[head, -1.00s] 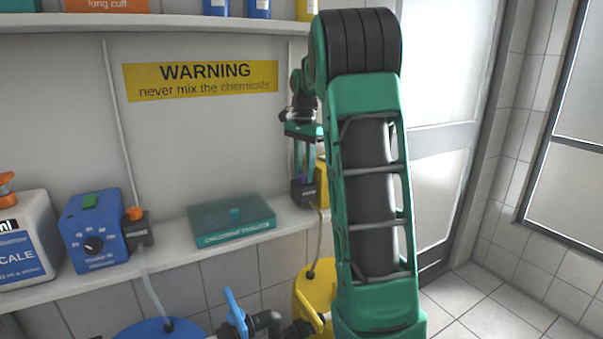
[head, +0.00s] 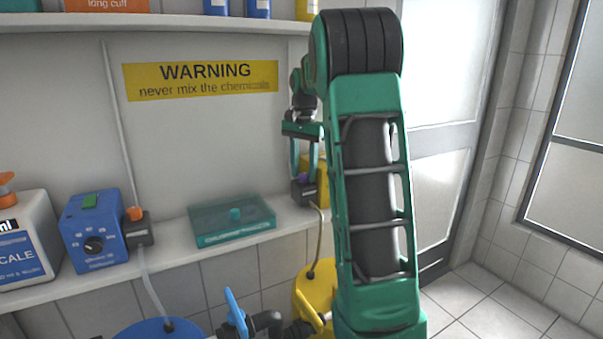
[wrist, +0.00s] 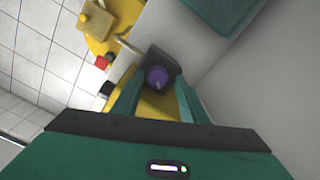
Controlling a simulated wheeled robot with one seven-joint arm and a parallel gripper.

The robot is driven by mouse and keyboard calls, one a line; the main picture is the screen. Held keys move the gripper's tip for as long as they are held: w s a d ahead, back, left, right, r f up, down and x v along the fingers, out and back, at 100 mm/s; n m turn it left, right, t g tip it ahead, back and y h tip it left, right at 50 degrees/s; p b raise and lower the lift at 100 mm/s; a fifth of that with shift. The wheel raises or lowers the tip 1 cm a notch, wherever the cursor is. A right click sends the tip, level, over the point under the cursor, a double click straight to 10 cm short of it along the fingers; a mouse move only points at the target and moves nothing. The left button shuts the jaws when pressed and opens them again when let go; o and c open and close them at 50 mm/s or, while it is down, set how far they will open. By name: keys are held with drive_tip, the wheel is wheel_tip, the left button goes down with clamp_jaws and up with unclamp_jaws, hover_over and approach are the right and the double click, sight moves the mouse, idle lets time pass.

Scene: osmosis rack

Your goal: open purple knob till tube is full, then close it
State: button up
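The purple knob (wrist: 158,78) sits on a small dark block (wrist: 163,63) at the end of the shelf. In the head view the purple knob (head: 302,179) shows small, just below my fingers. My gripper (head: 303,172) points down over it, with two green fingers apart. In the wrist view my gripper (wrist: 159,88) has one finger to either side of the knob, with gaps visible; I see no clear contact. A clear hose (head: 318,232) runs down from the dark block toward a yellow container (head: 312,285). I cannot tell how full the tube is.
A yellow box (head: 322,180) stands right behind the dark block. A teal case (head: 232,220) lies to the left on the shelf. Farther left are a blue pump (head: 92,230) with an orange knob (head: 134,213) beside it. The wall is close behind.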

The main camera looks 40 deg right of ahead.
sight(304, 175)
drive_tip(key=shift+s+f, duration=0.15)
drive_tip(key=shift+s, duration=0.05)
idle(0.3)
drive_tip(key=shift+m, duration=0.5)
drive_tip(key=m, duration=0.6)
drive_tip(key=shift+m, duration=0.3)
wheel_tip(304, 175, up, 7)
drive_tip(key=shift+r, duration=0.15)
drive_tip(key=shift+s+a+r, duration=0.1)
drive_tip(key=shift+s+a, duration=0.1)
drive_tip(key=shift+a, duration=0.1)
drive_tip(key=s+a+f+n, duration=0.5)
drive_tip(key=s, duration=0.4)
drive_tip(key=s+a+f+n, duration=0.5)
drive_tip(key=s+a, duration=0.1)
drive_tip(key=s, duration=0.3)
drive_tip(key=s+a+f+n, duration=0.5)
drive_tip(key=s+a+f, duration=0.1)
drive_tip(key=s, duration=0.3)
drive_tip(key=shift+a, duration=0.2)
